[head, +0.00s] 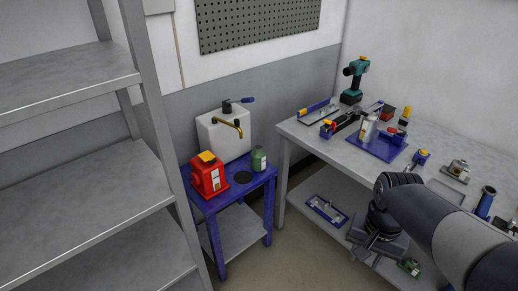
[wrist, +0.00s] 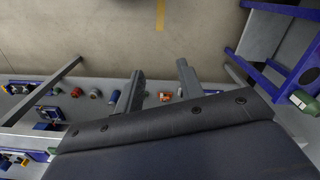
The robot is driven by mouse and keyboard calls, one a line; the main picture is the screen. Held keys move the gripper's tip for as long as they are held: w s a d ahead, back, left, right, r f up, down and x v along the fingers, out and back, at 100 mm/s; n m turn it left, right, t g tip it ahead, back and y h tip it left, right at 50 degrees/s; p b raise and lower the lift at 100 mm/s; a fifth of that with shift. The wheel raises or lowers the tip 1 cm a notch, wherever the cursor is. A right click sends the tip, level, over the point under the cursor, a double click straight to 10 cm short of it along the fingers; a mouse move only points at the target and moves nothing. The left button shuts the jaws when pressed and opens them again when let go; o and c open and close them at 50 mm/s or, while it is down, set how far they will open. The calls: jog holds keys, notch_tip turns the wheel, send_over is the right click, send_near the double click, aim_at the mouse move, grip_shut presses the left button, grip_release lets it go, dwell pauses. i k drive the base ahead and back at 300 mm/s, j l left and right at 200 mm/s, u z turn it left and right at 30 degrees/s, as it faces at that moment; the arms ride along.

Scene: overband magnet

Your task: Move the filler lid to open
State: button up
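A white tank (head: 222,135) stands at the back of a small blue-framed stand (head: 228,190). On its top is a dark cap (head: 227,106) with a blue-ended lever (head: 247,100) pointing right. This looks like the filler lid, and it seems to be down on the tank, though it is small. A brass tap (head: 229,124) is on the tank's front. My gripper (wrist: 160,70) shows two separated fingers in the wrist view with nothing between them. In the head view it is low at the right, by the workbench, well apart from the tank.
A red canister (head: 209,175) and a green can (head: 259,158) stand on the stand before the tank. The workbench (head: 430,135) at right holds a drill (head: 354,80) and several tools. Grey shelving (head: 80,165) rises at left. Some floor (head: 290,240) is clear between.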

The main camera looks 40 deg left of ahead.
aim_at(206, 156)
jog(key=i+j+u, duration=0.65)
jog(key=i+u, duration=0.15)
jog(key=u, duration=0.15)
jog(key=i+u, duration=0.9)
jog(key=i+l+u, duration=0.35)
jog(key=u, duration=0.15)
jog(key=i, duration=0.05)
